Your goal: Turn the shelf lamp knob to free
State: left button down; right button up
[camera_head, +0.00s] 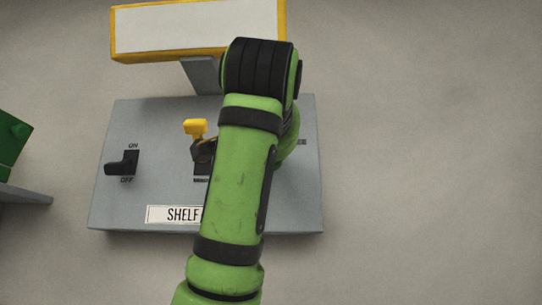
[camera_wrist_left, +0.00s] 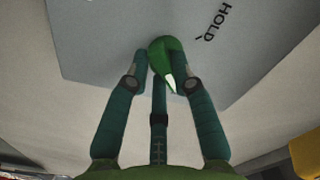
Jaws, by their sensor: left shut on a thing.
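In the left wrist view, the green knob (camera_wrist_left: 163,48) with a white pointer mark sits on the grey lamp panel (camera_wrist_left: 110,30). The fingers of my left gripper (camera_wrist_left: 160,72) are closed around it. The white mark faces the lower right of that view, away from the word HOLD (camera_wrist_left: 217,22) printed on the panel. No FREE label can be read. In the head view, my green arm covers the knob and the gripper in front of the shelf lamp's grey panel (camera_head: 140,195). My right gripper is in neither view.
The panel carries a black ON/OFF switch (camera_head: 124,163), a yellow-tipped black lever (camera_head: 195,127) close to my arm, and a partly covered SHELF label (camera_head: 172,214). A yellow-framed white lamp head (camera_head: 170,28) rises behind. A green object (camera_head: 12,140) is at the left. The right side is clear.

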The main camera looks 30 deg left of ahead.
pick_arm(q)
jog(key=shift+r, duration=0.1)
dwell(0.4)
jog(key=c, duration=1)
grip_release()
jog(key=shift+c, duration=0.2)
jog(key=shift+w+a, duration=0.1)
jog(key=v, duration=1.2)
